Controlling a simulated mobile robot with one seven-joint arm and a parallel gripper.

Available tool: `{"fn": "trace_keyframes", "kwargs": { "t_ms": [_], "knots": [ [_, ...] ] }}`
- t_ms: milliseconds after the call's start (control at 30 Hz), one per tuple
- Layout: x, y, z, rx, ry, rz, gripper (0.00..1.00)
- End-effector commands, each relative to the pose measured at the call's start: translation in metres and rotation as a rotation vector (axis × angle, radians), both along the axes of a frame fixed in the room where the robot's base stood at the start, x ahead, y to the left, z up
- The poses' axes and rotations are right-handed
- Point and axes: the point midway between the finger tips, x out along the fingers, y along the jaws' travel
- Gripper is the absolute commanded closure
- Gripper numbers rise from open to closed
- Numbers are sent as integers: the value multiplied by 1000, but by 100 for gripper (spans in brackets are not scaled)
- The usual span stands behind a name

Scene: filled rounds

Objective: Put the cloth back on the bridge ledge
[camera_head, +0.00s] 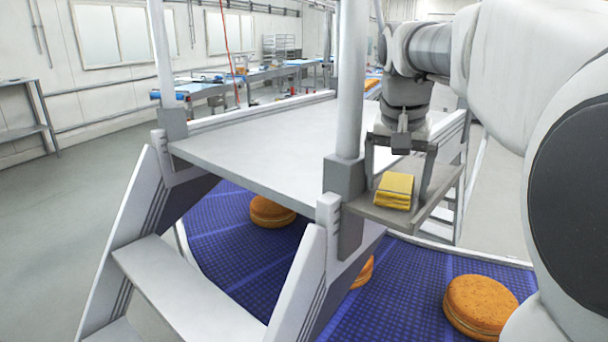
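The folded yellow cloth (394,191) lies on the small grey ledge (372,212) on the right side of the white bridge (262,145). My gripper (398,186) points down over the ledge with its two fingers spread wide. One finger is to the left of the cloth and the other to its right. A gap shows between the right finger and the cloth; the left finger's tip is partly hidden, so contact there cannot be told. The gripper looks open.
White posts, one close to the ledge (350,80), rise from the bridge. White steps (185,290) lead up its front. A blue conveyor belt (400,290) with orange-brown sandwich rounds (480,305) runs beneath. Worktables stand at the back; the floor at left is clear.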

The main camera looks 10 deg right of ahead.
Motion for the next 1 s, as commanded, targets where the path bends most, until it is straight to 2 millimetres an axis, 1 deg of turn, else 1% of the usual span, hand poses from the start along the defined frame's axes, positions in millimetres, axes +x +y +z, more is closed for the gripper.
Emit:
{"fn": "trace_keyframes", "kwargs": {
  "t_ms": [167, 267, 367, 600, 700, 800, 900, 1000],
  "knots": [
    [0, 0, 3, 0, 0, 0, 0],
    [-1, 1, 11, -1, -3, 0, 0],
    [-5, 4, 28, -1, -5, 2, 0],
    [-18, 13, 79, -2, -4, 1, 0],
    [-23, 16, 96, -1, -4, 2, 0],
    [-26, 18, 109, -1, -2, 1, 0],
    [-28, 20, 115, 0, -1, 0, 0],
    [-29, 20, 118, 0, 0, 0, 0]
  ]
}}
